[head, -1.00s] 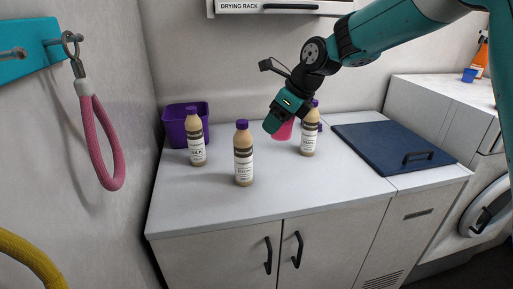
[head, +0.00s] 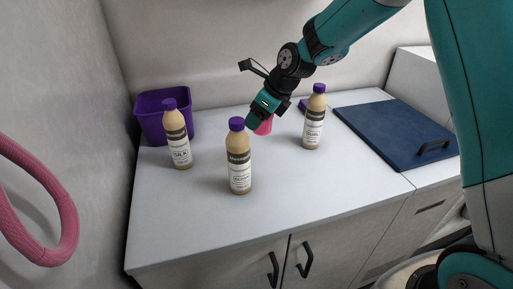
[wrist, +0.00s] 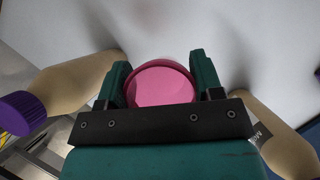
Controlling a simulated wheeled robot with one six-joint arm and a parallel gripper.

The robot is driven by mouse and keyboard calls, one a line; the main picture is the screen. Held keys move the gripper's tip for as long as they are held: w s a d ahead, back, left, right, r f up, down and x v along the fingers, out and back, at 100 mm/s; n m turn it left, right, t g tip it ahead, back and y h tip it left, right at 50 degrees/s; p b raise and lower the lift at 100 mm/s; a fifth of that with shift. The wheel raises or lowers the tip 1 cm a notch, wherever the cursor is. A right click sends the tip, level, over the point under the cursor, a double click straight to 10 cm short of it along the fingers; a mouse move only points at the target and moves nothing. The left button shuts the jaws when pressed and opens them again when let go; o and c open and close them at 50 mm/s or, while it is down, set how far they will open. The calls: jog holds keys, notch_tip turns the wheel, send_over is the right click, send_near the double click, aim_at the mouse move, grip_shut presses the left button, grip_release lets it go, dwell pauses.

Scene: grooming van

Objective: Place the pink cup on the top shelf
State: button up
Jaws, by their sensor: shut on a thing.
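The pink cup (head: 264,127) is at the end of my arm, among the bottles on the white counter; in the head view my gripper (head: 257,116) hides most of it. In the wrist view the pink cup (wrist: 161,84) sits between the two green fingers of my gripper (wrist: 163,82), which are shut on its sides. I look into its round pink opening. I cannot tell whether its base touches the counter. No top shelf shows in the views now.
Beige bottles with purple caps stand left (head: 178,135), in front (head: 239,160) and right (head: 314,118) of the cup. A purple bin (head: 150,128) is at the back left. A blue lid with a handle (head: 398,135) covers the right side. Front counter is clear.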

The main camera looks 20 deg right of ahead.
notch_tip(320, 180, down, 11)
jog(key=shift+f+p, duration=0.15)
jog(key=shift+p, duration=0.4)
jog(key=o, duration=0.9)
jog(key=shift+f, duration=0.1)
